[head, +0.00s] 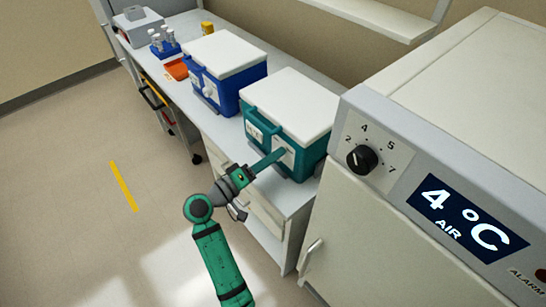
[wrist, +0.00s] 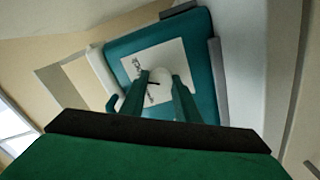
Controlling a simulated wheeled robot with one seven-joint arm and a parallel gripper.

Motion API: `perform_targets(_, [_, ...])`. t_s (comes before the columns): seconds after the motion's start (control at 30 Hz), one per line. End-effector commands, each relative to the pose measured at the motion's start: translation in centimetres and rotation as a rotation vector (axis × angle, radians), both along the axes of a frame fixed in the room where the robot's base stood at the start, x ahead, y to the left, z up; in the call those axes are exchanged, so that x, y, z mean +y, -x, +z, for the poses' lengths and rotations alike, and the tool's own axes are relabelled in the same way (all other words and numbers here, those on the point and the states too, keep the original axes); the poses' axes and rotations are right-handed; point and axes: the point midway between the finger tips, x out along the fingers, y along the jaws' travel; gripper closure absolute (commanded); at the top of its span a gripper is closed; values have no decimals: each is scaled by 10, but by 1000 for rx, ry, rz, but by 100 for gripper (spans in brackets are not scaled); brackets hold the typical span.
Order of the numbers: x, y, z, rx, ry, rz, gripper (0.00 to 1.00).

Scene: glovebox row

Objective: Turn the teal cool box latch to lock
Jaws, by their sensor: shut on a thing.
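The teal cool box (head: 292,163) with a white lid (head: 290,103) stands on the bench at centre right in the head view. In the wrist view its teal front (wrist: 203,65) fills the middle, with a white label plate (wrist: 165,57) bearing dark lettering, partly covered. The round white latch (wrist: 160,76) sits on this plate, between the two fingers of my gripper (wrist: 160,88). My gripper, also in the head view (head: 278,154), reaches the box's front from the lower left and is shut on the latch. The fingers hide parts of the latch, and its exact setting cannot be read.
A blue cool box (head: 225,70) stands left of the teal one. Beyond it are an orange tray (head: 176,69) and a blue tube rack (head: 165,48). A large cabinet with a dial (head: 362,159) stands close on the right.

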Motion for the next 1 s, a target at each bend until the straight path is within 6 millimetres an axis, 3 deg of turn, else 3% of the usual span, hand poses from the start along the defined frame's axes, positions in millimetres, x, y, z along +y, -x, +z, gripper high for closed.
perform_targets(0.4, [0,1,-1,-174,-179,0,94])
perform_targets(1.0, [0,1,-1,-220,-226,-1,94])
